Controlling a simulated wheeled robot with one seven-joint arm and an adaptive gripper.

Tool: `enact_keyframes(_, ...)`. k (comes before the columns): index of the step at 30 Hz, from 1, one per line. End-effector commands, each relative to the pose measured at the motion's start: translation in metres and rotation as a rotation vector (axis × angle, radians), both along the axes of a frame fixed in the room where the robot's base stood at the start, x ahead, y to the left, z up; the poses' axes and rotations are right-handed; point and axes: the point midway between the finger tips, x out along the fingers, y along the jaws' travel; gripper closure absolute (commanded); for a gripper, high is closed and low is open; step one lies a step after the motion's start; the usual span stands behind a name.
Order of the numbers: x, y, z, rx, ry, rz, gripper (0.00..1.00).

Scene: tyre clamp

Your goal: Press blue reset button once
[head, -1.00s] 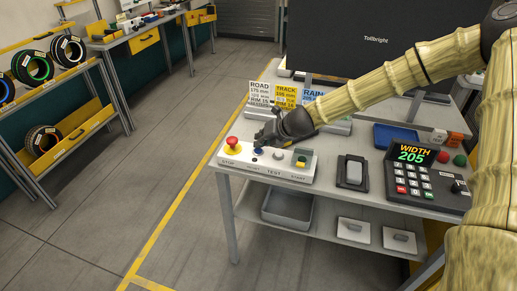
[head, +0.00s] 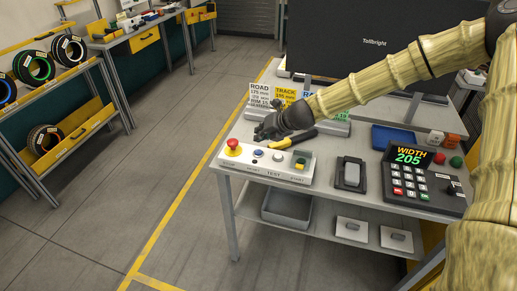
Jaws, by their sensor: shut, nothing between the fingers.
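The blue reset button (head: 258,153) is on the white control panel (head: 267,165) at the front left of the grey table. It lies between the red mushroom stop button (head: 233,146) and a pale test button (head: 277,157). My gripper (head: 260,134) is shut and empty. It is above and behind the panel, apart from the blue button, which is in full view. Whether the button is pushed in is too small to tell.
A black keypad (head: 422,180) showing WIDTH 205 and a grey rocker device (head: 351,173) stand to the right. Size signs (head: 262,94) stand behind my gripper.

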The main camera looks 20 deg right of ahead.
Motion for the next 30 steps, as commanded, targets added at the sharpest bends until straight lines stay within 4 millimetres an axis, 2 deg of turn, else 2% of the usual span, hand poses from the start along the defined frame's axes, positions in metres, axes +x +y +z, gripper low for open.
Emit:
enact_keyframes(1,0.0,0.0,0.007,0.001,0.0,-0.001,1.0)
enact_keyframes(7,0.0,0.0,0.02,-0.001,0.0,0.001,1.0)
enact_keyframes(30,0.0,0.0,0.019,0.0,0.0,0.0,1.0)
